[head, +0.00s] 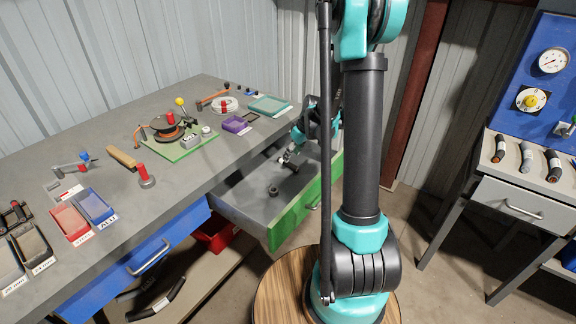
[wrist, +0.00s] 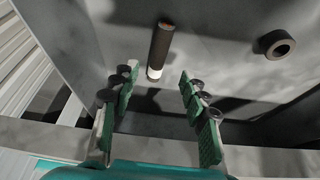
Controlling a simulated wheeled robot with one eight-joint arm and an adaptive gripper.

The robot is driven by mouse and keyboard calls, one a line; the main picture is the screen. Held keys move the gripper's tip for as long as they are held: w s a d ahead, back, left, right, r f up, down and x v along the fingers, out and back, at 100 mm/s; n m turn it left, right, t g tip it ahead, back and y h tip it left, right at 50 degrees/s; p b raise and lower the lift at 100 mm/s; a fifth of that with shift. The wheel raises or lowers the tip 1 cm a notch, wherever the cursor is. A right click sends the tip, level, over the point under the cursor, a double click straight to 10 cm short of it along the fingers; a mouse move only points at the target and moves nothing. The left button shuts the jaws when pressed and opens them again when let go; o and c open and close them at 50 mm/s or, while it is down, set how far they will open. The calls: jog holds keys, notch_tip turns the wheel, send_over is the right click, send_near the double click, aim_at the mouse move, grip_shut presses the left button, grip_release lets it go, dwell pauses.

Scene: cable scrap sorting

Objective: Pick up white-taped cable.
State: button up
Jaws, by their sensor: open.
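The white-taped cable (wrist: 160,48) is a short dark piece with a copper-coloured end at the top and a white band at its lower end. In the wrist view it lies on the grey floor of the open drawer (head: 234,207). My gripper (wrist: 160,88) is open and empty, its green-padded fingers on either side of the space just below the white band. It does not touch the cable. In the head view my gripper (head: 291,158) is small, over the drawer, and I cannot make out the cable there.
A dark ring (wrist: 274,44) lies in the drawer, right of the cable. The drawer's green front (head: 305,205) and grey walls surround the space. The workbench (head: 120,215) holds trays and tools. Several dark cable pieces (head: 525,157) lie on the right-hand bench.

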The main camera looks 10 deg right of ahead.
aim_at(289, 163)
jog(key=shift+x, duration=2.85)
jog(key=shift+d, duration=0.2)
grip_shut()
